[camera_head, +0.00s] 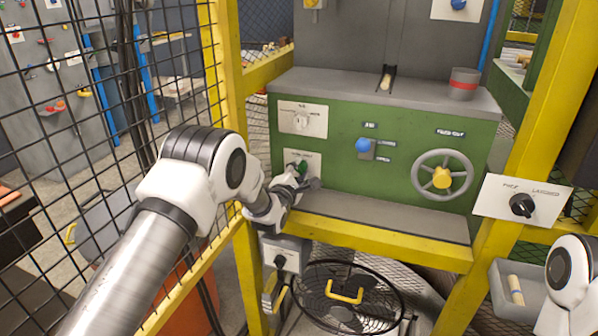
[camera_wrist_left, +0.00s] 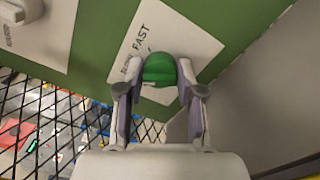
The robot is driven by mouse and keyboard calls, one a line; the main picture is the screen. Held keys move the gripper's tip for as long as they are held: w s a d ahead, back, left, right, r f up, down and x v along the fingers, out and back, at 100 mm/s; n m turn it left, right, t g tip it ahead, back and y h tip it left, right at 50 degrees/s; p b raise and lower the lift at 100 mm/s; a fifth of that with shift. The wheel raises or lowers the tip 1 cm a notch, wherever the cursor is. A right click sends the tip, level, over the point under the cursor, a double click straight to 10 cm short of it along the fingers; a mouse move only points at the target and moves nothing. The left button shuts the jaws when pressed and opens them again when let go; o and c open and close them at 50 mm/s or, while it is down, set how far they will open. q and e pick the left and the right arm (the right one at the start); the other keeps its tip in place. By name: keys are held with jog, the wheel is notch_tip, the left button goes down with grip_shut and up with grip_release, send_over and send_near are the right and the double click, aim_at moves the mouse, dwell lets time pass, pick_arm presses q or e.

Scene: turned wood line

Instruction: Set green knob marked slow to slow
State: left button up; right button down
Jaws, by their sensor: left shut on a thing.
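The green knob (camera_head: 301,167) sits on a white plate at the lower left of the green machine front. In the left wrist view the knob (camera_wrist_left: 159,69) is between the fingers, in front of its white plate (camera_wrist_left: 183,30). The plate reads FAST beside the knob; other lettering is partly covered and I cannot read a "slow" mark. My left gripper (camera_head: 301,178) is shut on the knob, and its fingers (camera_wrist_left: 161,90) show on either side of it. I cannot tell which mark the knob points to. My right gripper is out of view.
Above the knob is a plate with a white dial (camera_head: 302,120). A blue knob (camera_head: 363,145) and a grey handwheel (camera_head: 442,175) are to the right. A yellow rail (camera_head: 380,243) runs below. Black wire mesh (camera_head: 60,110) and a yellow post (camera_head: 232,60) stand at left.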

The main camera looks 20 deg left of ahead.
pick_arm(q)
jog(key=shift+f+n, duration=0.1)
jog(key=shift+n, duration=0.2)
jog(key=o, duration=1.2)
jog(key=shift+c, duration=0.2)
jog(key=shift+s, duration=0.1)
jog(key=s, duration=1.2)
jog(key=shift+a, duration=0.25)
